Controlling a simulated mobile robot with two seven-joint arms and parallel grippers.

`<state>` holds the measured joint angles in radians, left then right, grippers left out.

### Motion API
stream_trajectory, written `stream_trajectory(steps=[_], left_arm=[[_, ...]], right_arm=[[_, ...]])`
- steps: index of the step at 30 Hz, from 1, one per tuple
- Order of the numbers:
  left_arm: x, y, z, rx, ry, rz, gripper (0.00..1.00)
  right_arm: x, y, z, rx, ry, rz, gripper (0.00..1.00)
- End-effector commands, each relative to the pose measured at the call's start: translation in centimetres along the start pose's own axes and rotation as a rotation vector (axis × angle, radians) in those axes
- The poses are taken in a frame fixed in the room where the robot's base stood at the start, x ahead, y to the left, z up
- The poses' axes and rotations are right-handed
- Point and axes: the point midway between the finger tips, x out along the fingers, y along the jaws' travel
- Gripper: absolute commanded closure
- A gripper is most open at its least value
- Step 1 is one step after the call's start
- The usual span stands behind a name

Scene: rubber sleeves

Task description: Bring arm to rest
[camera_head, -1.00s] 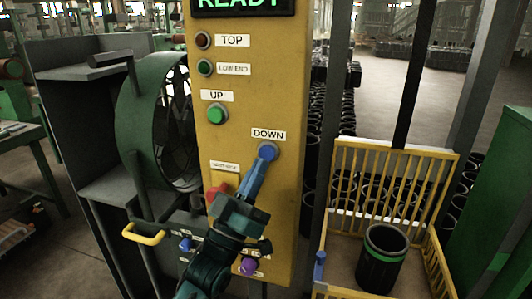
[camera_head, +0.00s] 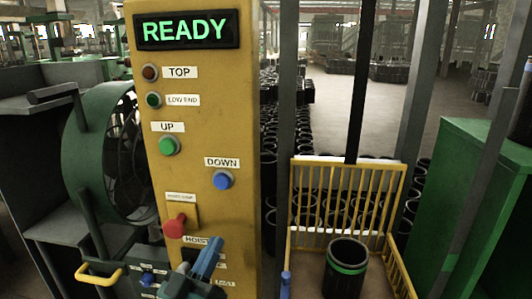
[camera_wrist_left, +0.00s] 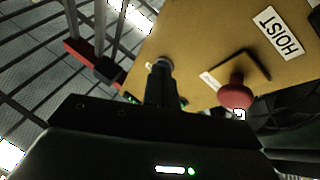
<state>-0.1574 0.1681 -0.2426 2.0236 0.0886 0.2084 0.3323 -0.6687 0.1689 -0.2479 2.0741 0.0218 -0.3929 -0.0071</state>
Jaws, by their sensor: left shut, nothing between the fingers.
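My left gripper (camera_head: 207,262) is low in front of the yellow control panel (camera_head: 205,120) in the head view, shut and empty. It sits below the blue DOWN button (camera_head: 223,180) and right of the red stop button (camera_head: 174,227), apart from the DOWN button. It covers part of the panel's lower labels. In the left wrist view the fingers (camera_wrist_left: 162,72) point toward the panel, with the red button (camera_wrist_left: 235,96) and HOIST label to the right. The display (camera_head: 187,30) reads READY in green.
A green fan housing (camera_head: 88,150) with a yellow handle (camera_head: 99,275) below stands left of the panel. To the right, a yellow-railed cage (camera_head: 300,185) holds a black sleeve (camera_head: 345,270) with a green band. A green cabinet (camera_head: 480,200) stands at the far right.

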Motion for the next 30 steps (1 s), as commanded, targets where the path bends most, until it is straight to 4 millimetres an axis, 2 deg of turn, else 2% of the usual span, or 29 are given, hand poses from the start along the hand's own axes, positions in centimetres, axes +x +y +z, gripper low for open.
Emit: stream_trajectory(steps=[1, 3, 5, 6, 9, 12, 15, 19, 30], left_arm=[[-2.4, -0.6, 3.1, 0.022, -0.119, -0.045, 1.0], [-6.0, -1.2, 7.1, 0.066, -0.294, -0.098, 1.0], [-9.4, -1.5, 10.1, 0.101, -0.441, -0.133, 1.0], [-11.8, -1.6, 11.8, 0.122, -0.535, -0.151, 1.0], [-17.5, -1.6, 15.2, 0.166, -0.745, -0.178, 1.0], [-22.1, -1.3, 17.1, 0.196, -0.904, -0.187, 1.0], [-25.1, -1.1, 18.1, 0.212, -1.005, -0.188, 1.0], [-26.7, -0.9, 18.6, 0.222, -1.058, -0.186, 1.0], [-26.7, -0.9, 18.6, 0.222, -1.059, -0.186, 1.0]], right_arm=[[0.0, 0.1, 0.1, 0.0, -0.002, 0.001, 0.64], [0.1, 0.2, 0.3, 0.0, -0.006, 0.004, 0.64], [0.2, 0.3, 0.5, 0.001, -0.01, 0.006, 0.64], [0.2, 0.3, 0.6, 0.002, -0.013, 0.008, 0.64], [0.3, 0.5, 1.0, 0.004, -0.022, 0.013, 0.64], [0.5, 0.7, 1.4, 0.005, -0.03, 0.017, 0.64], [0.5, 0.8, 1.4, 0.006, -0.031, 0.022, 0.64], [0.6, 0.9, 1.3, 0.007, -0.029, 0.024, 0.64], [0.6, 0.8, 1.3, 0.008, -0.029, 0.023, 0.64]])
